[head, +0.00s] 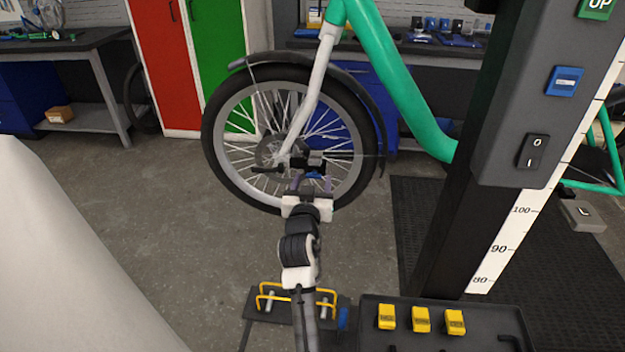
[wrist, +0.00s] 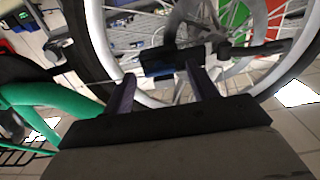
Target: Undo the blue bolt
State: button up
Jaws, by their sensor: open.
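A small blue piece (head: 315,173), which looks like the blue bolt, shows at a dark block (head: 314,158) beside the hub of the bike's front wheel (head: 234,178). My gripper (head: 312,183) is open, its two fingers reaching up toward this piece. In the wrist view the fingers of my gripper (wrist: 161,82) stand apart, with the dark block (wrist: 158,62) and a dark blue part (wrist: 166,77) just past and between the tips. I cannot tell whether the fingers touch it. The bolt's far side is hidden.
A black post with switches (head: 520,150) stands to the right. A dark tray with yellow blocks (head: 420,318) and a low stand with yellow handles (head: 297,300) are in front. The green frame (head: 400,75) rises right of the wheel. Open floor (head: 165,225) lies left.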

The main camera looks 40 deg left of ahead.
jog(key=shift+w+a, duration=0.1)
jog(key=shift+w, duration=0.05)
jog(key=c, duration=1)
